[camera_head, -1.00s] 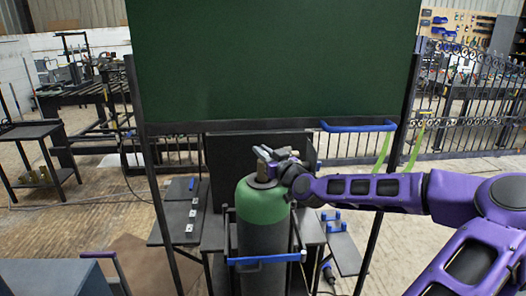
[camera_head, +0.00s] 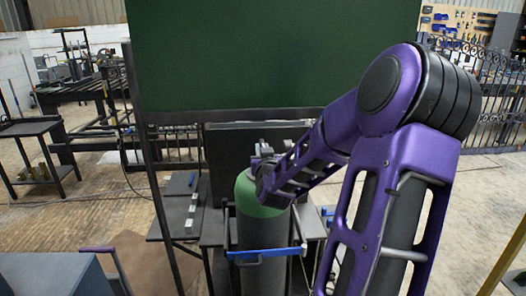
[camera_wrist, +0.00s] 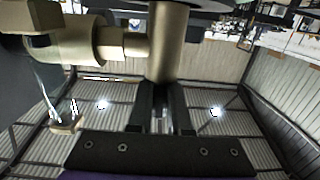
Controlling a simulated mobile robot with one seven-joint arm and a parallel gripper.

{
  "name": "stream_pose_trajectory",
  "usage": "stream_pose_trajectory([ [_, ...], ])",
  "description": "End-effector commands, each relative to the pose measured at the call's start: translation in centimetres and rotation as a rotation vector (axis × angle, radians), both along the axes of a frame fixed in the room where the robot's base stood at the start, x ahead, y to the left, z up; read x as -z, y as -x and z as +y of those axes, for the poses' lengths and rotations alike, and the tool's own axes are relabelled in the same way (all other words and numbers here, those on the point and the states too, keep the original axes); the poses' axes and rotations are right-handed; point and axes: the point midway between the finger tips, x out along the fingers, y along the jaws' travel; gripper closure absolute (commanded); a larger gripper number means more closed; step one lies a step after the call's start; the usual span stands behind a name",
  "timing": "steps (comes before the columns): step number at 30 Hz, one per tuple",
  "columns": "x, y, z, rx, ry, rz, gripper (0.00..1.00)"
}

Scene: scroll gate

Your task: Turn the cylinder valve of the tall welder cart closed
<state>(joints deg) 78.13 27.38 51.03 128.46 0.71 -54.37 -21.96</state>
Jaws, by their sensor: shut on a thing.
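The tall gas cylinder (camera_head: 262,235) stands upright in its cart, dark grey with a green shoulder (camera_head: 245,195). Its valve (camera_head: 262,149) is at the top, mostly hidden in the head view by my gripper (camera_head: 260,166) and forearm. In the wrist view a brass valve body (camera_wrist: 169,45) with a side outlet (camera_wrist: 100,43) fills the upper middle. My gripper's two dark fingers (camera_wrist: 162,98) reach up on both sides of the valve's end and are shut on it. Exactly which part of the valve they grip is not clear.
A blue bar (camera_head: 265,253) crosses the cylinder's front. A large dark green panel (camera_head: 270,55) on posts stands close behind. A grey box (camera_head: 50,275) is at the front left, a small dark table (camera_head: 38,150) farther left. Floor between them is open.

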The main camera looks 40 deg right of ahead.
Motion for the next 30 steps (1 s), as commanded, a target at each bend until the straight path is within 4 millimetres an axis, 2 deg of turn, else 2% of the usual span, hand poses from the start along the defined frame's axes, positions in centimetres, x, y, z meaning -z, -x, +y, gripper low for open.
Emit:
stream_pose_trajectory([
  [1,0.1,-0.2,0.7,-0.005,0.004,0.001,1.00],
  [9,-1.8,0.1,0.3,0.030,0.014,-0.038,1.00],
  [18,-2.3,0.0,0.2,0.033,0.019,-0.048,1.00],
  [19,-2.3,0.0,0.2,0.033,0.019,-0.048,0.78],
  [23,-2.2,0.1,0.1,0.034,0.016,-0.045,0.54],
  [30,-1.9,0.2,0.0,0.036,0.013,-0.041,0.53],
])
